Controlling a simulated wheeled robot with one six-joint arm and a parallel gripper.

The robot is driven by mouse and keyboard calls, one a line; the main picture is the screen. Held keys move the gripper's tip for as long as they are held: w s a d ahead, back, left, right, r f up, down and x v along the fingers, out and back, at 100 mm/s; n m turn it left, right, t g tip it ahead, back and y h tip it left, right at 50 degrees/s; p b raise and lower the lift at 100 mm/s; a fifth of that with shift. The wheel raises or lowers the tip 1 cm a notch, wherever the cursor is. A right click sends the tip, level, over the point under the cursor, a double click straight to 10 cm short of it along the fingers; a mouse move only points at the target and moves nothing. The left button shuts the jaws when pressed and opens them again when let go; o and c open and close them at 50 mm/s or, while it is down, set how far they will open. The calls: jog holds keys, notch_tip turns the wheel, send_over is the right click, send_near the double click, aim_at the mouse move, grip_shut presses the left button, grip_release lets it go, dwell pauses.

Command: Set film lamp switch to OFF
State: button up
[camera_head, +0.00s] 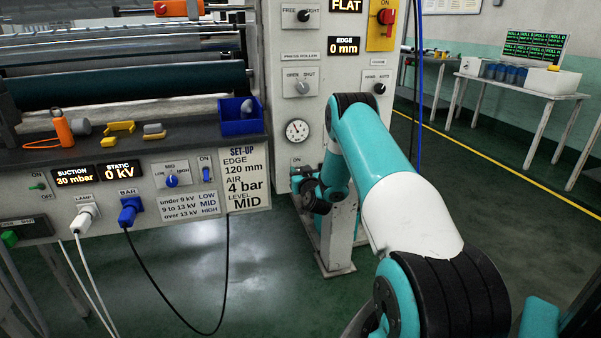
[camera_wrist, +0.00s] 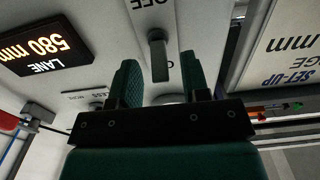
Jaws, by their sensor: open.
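My gripper (camera_wrist: 159,62) is open in the wrist view, its two green ribbed fingers pointing at a pale panel. A grey lever (camera_wrist: 158,60) stands between the fingers, with a gap on each side. Upside-down OFF lettering shows by one end of it and part of another label by the other. I cannot tell its exact setting or whether it is the film lamp switch. In the head view my gripper (camera_head: 312,192) is by the column below the round gauge, partly hidden by my arm; an ON label shows there. A green toggle (camera_head: 37,186) marked ON and OFF is at far left.
A LANE 580 mm display (camera_wrist: 48,46) is beside my gripper in the wrist view. The LAMP plug (camera_head: 86,214) and blue BAR plug (camera_head: 130,210) have hanging cables at left. A round gauge (camera_head: 297,131) is above my gripper. Open floor lies right of my arm.

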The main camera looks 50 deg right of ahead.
grip_shut()
jog(key=shift+f+b, duration=0.15)
jog(key=shift+b, duration=0.25)
